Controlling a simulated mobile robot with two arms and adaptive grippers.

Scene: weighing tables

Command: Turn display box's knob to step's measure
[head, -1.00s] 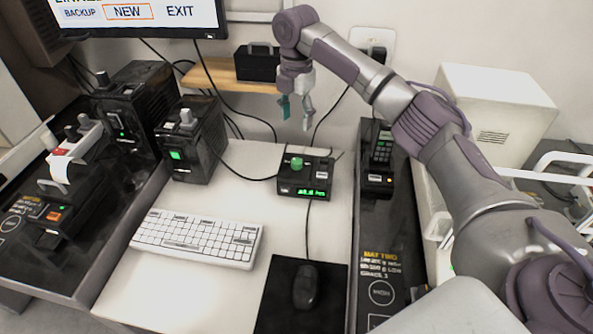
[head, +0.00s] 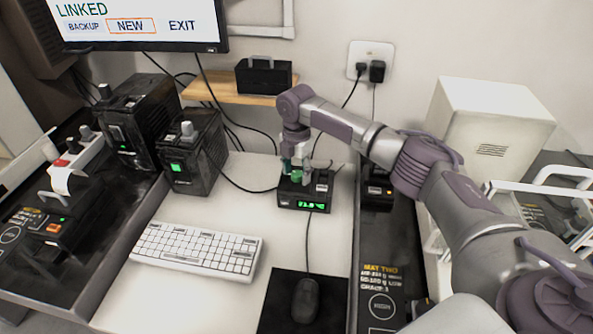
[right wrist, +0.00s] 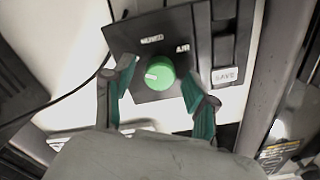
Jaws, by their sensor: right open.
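The display box (head: 303,204) is a small black box on the white table, with a lit green readout on its front that is too small to read surely. Its green knob (right wrist: 160,73) has a white mark pointing left in the right wrist view. My right gripper (head: 294,170) is over the box in the head view. In the right wrist view its green-padded fingers (right wrist: 158,80) stand open, one on each side of the knob, with gaps to it. A SAVE button (right wrist: 224,76) is right of the knob. My left gripper is not in view.
A white keyboard (head: 195,250) lies front left of the box, and a mouse (head: 305,300) on a black mat (head: 270,311) in front. Black boxes with knobs (head: 192,160) stand left. A monitor (head: 140,22) reads LINKED, BACKUP, NEW, EXIT, with NEW framed.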

